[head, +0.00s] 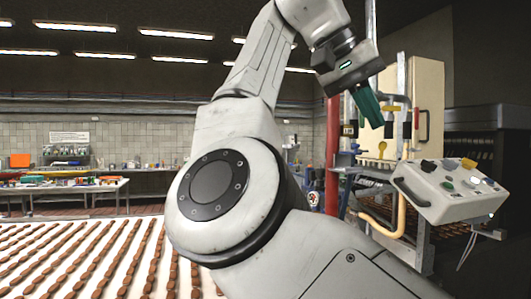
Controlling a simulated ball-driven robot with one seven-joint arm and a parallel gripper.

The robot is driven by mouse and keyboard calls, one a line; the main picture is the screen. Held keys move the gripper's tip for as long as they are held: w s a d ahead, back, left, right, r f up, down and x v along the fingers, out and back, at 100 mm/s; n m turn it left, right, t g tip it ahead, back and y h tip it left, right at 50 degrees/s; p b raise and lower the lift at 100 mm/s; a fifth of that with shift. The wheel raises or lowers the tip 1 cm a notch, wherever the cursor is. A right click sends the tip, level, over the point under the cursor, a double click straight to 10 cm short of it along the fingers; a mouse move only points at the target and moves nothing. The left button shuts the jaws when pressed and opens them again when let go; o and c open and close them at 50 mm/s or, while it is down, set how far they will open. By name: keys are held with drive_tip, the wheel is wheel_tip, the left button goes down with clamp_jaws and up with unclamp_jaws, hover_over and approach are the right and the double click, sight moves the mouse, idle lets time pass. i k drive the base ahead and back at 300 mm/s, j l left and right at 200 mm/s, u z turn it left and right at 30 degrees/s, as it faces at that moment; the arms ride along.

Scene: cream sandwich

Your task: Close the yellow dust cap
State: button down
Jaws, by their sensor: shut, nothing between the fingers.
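My gripper (374,122) hangs at the upper right, with its green fingers shut and empty, pointing down and to the right. A grey-white control box (438,208) stands lower right of it, clearly apart. On the box's sloped top is a small yellow part (468,163), near a blue one and a black one. Another yellow piece (382,149) shows below the fingers, in front of the cream cabinet. Both are small in the picture, and I cannot tell which is the dust cap or whether it is open.
A cream cabinet (428,82) stands behind the box, with a red post (333,150) and pipes around it. A yellow hose (386,229) curves below. Rows of brown sandwiches lie on a white conveyor (62,262) at the left. My arm covers the middle.

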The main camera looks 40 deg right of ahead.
sight(383, 145)
drive_tip(key=i+j+u, duration=0.3)
drive_tip(key=i, duration=0.15)
drive_tip(key=i+u, duration=0.3)
drive_tip(key=i+z, duration=0.3)
drive_tip(key=i, duration=0.15)
drive_tip(key=i+j+z, duration=0.25)
drive_tip(key=i, duration=0.2)
